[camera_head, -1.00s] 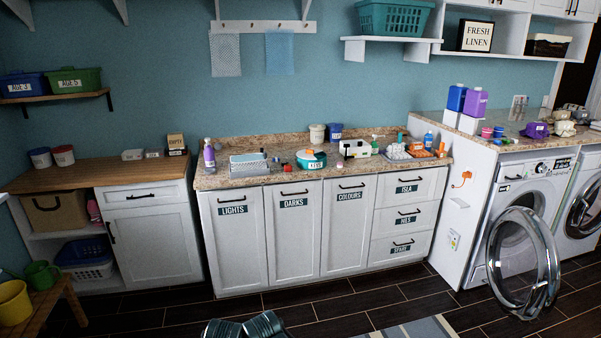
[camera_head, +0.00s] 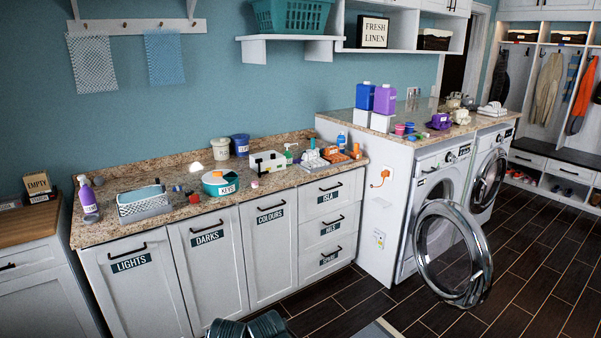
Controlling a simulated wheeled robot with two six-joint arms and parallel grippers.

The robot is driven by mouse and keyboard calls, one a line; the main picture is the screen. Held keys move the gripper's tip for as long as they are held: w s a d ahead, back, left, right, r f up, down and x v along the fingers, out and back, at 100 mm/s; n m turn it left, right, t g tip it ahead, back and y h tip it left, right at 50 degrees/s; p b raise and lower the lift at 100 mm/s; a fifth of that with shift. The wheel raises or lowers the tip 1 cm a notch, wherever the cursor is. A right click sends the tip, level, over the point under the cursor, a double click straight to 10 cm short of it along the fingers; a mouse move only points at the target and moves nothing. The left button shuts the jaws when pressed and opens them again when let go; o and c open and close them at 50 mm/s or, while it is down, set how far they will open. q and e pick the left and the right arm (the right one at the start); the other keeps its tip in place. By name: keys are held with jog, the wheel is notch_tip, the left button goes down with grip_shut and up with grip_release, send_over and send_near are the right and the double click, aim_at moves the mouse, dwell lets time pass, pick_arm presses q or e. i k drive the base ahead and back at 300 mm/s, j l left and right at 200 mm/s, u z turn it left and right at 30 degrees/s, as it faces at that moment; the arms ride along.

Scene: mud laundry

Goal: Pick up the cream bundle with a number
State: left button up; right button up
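A cream, lumpy bundle (camera_head: 461,117) sits on the granite counter (camera_head: 345,124) above the washing machines, at the right in the head view. A purple bundle (camera_head: 440,121) lies just left of it. More beige-grey lumpy shapes (camera_head: 454,101) are behind it, too small to make out. I cannot read any number on the cream bundle. Two dark teal parts at the bottom edge are mine; they show no fingers. Neither gripper can be made out, and the bundle lies far from these parts.
An open round washer door (camera_head: 453,252) juts into the floor space before the machines. Blue (camera_head: 365,96) and purple (camera_head: 386,99) jugs stand on the counter's left end. White folded cloth (camera_head: 493,109) lies right of the bundle. The dark plank floor (camera_head: 530,255) at right is clear.

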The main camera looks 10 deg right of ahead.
aim_at(460, 116)
jog(key=i+z, duration=0.3)
jog(key=z, duration=0.15)
jog(key=i+j+z, duration=0.15)
jog(key=z, duration=0.3)
jog(key=i+j+z, duration=0.25)
jog(key=z, duration=0.15)
jog(key=i+j+z, duration=0.3)
jog(key=z, duration=0.15)
